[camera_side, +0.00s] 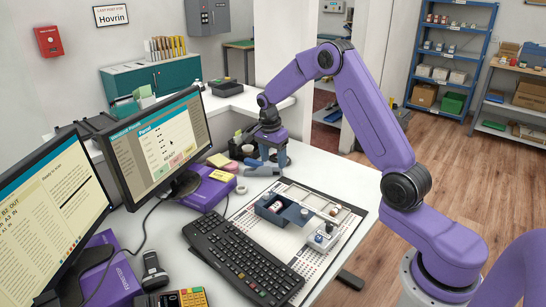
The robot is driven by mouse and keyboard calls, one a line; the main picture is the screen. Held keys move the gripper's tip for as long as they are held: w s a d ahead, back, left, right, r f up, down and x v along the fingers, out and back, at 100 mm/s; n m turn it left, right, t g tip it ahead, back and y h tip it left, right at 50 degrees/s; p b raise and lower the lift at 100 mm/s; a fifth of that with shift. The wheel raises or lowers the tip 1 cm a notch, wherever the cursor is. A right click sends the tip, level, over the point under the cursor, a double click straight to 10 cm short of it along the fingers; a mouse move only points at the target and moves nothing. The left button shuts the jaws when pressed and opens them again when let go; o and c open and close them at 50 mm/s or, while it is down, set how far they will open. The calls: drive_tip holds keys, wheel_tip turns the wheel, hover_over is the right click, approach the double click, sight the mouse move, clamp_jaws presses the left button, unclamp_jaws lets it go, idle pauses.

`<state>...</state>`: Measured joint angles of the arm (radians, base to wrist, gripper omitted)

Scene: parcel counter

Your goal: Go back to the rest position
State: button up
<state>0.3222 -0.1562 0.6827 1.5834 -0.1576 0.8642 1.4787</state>
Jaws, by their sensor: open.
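My gripper (266,160) is at the far edge of the white counter (225,205), pointing down, with its fingers near a roll of tape and sponge-like blocks. The fingers look apart, and I see nothing held between them. My purple arm reaches to it from the right, arching above the counter. The small size of the gripper in the picture hides the exact gap to the counter top.
Two monitors (155,148) stand at left, with a black keyboard (245,262) in front. A tray (283,215) with small items lies on a patterned mat (268,240). A purple box (208,190) stands beside the monitor. Shelves (452,55) are behind.

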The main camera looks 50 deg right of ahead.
drive_tip(key=shift+r, duration=0.15)
idle(0.4)
drive_tip(key=s+a+r+n, duration=0.4)
drive_tip(key=s+a+n, duration=0.3)
drive_tip(key=a, duration=0.2)
drive_tip(key=s+a+r+n, duration=0.4)
drive_tip(key=s+a+n, duration=0.4)
drive_tip(key=a, duration=0.2)
drive_tip(key=s+n+y, duration=0.1)
drive_tip(key=s+n, duration=1.4)
drive_tip(key=s, duration=0.8)
drive_tip(key=shift+s+r+y, duration=0.25)
drive_tip(key=shift+r+y, duration=0.1)
drive_tip(key=shift+y, duration=0.05)
